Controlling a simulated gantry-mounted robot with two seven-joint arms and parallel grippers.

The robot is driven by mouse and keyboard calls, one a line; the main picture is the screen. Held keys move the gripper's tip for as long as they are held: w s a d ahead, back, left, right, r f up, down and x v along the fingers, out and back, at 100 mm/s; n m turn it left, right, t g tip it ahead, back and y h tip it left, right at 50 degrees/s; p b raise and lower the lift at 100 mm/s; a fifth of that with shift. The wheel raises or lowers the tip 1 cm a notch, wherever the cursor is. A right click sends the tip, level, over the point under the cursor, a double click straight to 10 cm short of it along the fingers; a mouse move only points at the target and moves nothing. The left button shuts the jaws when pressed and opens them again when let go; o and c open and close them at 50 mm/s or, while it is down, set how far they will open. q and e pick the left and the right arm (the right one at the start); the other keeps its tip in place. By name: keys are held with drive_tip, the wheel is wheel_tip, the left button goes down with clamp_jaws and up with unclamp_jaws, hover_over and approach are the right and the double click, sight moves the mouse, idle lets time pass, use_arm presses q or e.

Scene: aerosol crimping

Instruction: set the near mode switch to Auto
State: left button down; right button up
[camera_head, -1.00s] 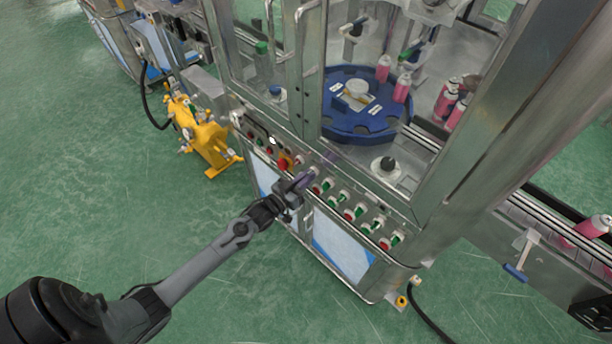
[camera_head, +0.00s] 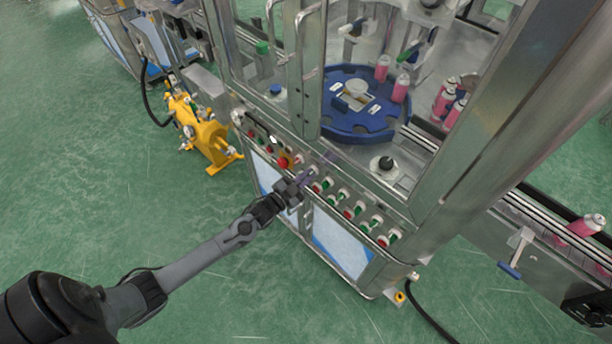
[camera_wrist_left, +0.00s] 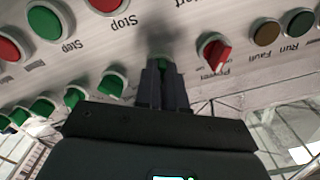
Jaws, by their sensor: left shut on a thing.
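My left gripper (camera_head: 303,181) is at the front control panel (camera_head: 338,207) of the machine, between the red emergency button and the row of green-handled switches. In the left wrist view the narrow fingers (camera_wrist_left: 163,84) point at the panel and are shut on a small green switch handle (camera_wrist_left: 163,63). The fingers and a dark shadow hide most of that switch, so I cannot read its position or label. Right of it is a red selector (camera_wrist_left: 214,53) labelled Power. Left of it are several green selectors (camera_wrist_left: 72,97). My right gripper is not in view.
Red and green push buttons (camera_wrist_left: 47,20) labelled Stop and Step lie close to the fingers. A red mushroom button (camera_head: 283,162) is left of the gripper. The glazed frame (camera_head: 309,75) rises behind the panel. A yellow unit (camera_head: 207,137) stands left; the green floor in front is clear.

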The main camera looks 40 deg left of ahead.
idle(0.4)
use_arm(q)
drive_tip(key=c, duration=1.2)
unclamp_jaws()
drive_tip(key=s, duration=0.7)
drive_tip(key=s+p, duration=0.1)
drive_tip(key=s, duration=0.2)
drive_tip(key=shift+s+a, duration=0.4)
